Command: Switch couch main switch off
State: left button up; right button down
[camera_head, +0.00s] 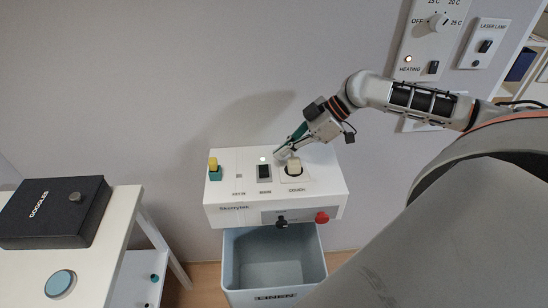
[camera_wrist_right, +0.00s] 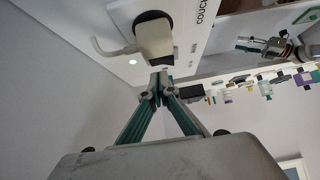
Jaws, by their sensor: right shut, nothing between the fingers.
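The white control box (camera_head: 222,187) has a black rocker switch (camera_head: 264,172) above the label MAIN, with a lit lamp (camera_head: 263,159) just behind it. To its right sits the pale couch knob (camera_head: 294,168); in the right wrist view this knob (camera_wrist_right: 153,38) is near the top. My right gripper (camera_head: 281,157) is shut and empty, its tips at the back of the panel between the lamp and the couch knob. In the wrist view its closed fingertips (camera_wrist_right: 160,82) are close to the panel; I cannot make out the main switch clearly there.
A yellow-topped green knob (camera_head: 213,167) stands at the panel's left. Black (camera_head: 281,221) and red (camera_head: 321,217) knobs are on the box's front. A grey bin (camera_head: 274,256) is below. A white table (camera_head: 105,245) with a black goggles box (camera_head: 53,212) is left.

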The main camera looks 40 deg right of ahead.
jog(key=shift+v, duration=1)
pick_arm(q)
jog(key=shift+w+a+r, duration=0.15)
jog(key=shift+w+r, duration=0.1)
pick_arm(e)
jog(key=shift+s+d+r, duration=0.2)
jog(key=shift+d+r, duration=0.15)
jog(key=shift+r, duration=0.15)
pick_arm(q)
jog(key=shift+s, duration=0.1)
